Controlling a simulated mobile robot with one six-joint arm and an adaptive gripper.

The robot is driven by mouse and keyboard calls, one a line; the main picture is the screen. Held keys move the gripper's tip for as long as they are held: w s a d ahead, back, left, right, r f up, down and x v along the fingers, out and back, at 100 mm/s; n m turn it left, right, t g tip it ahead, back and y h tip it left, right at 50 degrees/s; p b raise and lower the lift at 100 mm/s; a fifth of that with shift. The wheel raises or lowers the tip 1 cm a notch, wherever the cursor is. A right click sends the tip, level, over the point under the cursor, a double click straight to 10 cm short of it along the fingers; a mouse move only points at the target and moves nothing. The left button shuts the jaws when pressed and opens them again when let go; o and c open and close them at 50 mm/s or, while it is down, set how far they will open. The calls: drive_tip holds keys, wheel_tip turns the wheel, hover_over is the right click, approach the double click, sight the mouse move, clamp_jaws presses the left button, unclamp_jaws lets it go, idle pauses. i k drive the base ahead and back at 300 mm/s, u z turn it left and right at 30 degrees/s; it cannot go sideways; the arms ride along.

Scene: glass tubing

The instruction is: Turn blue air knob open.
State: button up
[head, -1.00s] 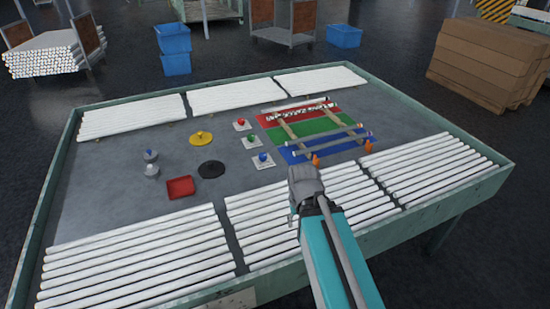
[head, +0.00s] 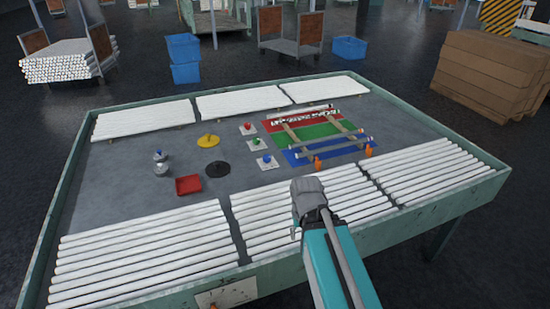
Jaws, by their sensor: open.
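A small blue knob (head: 266,158) stands on a white square plate, left of the blue zone of a striped mat. A green knob (head: 256,141) and a red knob (head: 247,126) stand on similar plates behind it. My gripper (head: 307,190) is at the end of my teal and grey arm, over the tubes at the table's front middle. It appears in front of and to the right of the blue knob, apart from it. Its fingertips are hard to make out, and nothing shows in its grasp.
A red, green and blue mat (head: 305,140) carries rails and orange pegs. A black disc (head: 213,169), a yellow disc with a knob (head: 208,141), a red tray (head: 188,185) and a silver knob (head: 161,168) lie left. White tubes line the front and back. A raised rim (head: 470,206) surrounds the table.

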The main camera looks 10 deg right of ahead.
sight(267, 158)
drive_tip(key=u, duration=0.1)
drive_tip(key=i, duration=0.95)
drive_tip(key=z, duration=0.05)
